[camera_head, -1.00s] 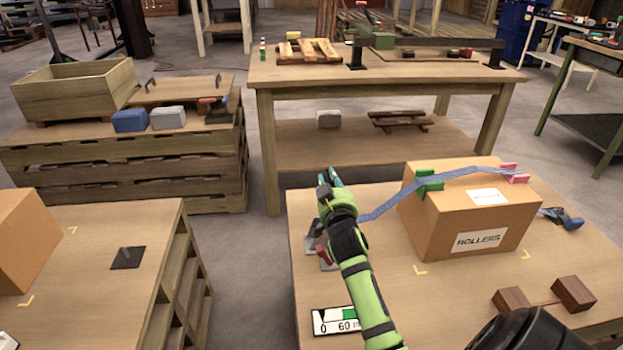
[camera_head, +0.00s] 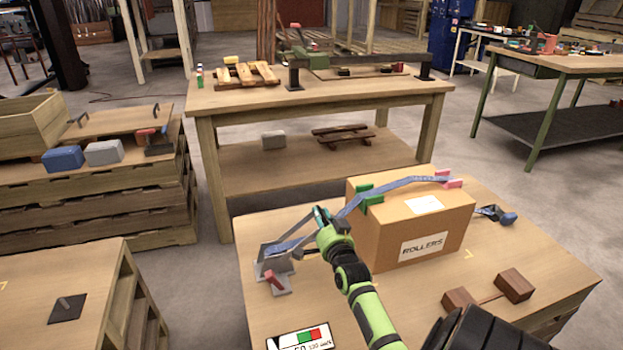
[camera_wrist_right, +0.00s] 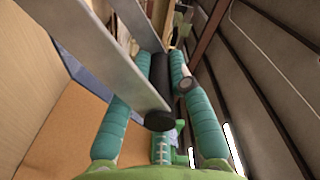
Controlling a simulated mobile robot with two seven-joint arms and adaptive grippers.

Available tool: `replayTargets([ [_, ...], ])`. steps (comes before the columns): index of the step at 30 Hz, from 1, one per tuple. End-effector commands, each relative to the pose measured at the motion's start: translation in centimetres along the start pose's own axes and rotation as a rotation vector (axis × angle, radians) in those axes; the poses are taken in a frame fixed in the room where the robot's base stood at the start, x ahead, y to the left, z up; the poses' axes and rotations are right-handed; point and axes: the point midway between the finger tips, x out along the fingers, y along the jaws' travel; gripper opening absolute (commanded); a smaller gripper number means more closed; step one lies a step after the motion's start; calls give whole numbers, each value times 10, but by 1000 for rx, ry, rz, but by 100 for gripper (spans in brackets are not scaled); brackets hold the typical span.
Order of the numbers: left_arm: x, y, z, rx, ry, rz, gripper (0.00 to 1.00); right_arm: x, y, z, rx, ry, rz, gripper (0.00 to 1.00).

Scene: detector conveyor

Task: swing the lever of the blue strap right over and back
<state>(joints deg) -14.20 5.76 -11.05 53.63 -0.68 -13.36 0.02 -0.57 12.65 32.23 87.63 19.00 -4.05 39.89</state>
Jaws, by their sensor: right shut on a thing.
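In the head view the blue strap (camera_head: 408,183) runs over a cardboard box (camera_head: 398,225), across a green corner piece (camera_head: 369,197) and a pink one (camera_head: 449,182). Its left end reaches a grey metal ratchet (camera_head: 268,262) on the table, left of the box. My right gripper (camera_head: 322,216) is beside the box's left side, just right of the ratchet. In the wrist view its teal fingers (camera_wrist_right: 158,110) are shut on the lever's black bar (camera_wrist_right: 160,75), between two grey metal arms. The gripper partly hides the lever in the head view. My left gripper is not in view.
A red-handled part (camera_head: 274,279) is at the ratchet's base. A gauge card (camera_head: 305,340) with green and red fields lies at the front edge. Brown wooden blocks (camera_head: 514,285) lie front right. A blue-ended part (camera_head: 495,214) is right of the box.

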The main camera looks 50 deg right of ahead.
Motion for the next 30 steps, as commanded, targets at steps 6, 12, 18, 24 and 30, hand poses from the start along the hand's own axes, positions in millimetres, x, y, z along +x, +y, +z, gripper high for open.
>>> replayTargets([
  [6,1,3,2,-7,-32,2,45,2,17,-4,99,15,-7,0],
  [12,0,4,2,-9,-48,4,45,2,24,-3,148,15,-7,0],
  [18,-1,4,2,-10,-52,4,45,2,26,-2,160,14,-7,0],
  [24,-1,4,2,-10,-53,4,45,1,27,-2,161,13,-6,0],
  [30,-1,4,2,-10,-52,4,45,1,27,-1,160,11,-4,45],
])
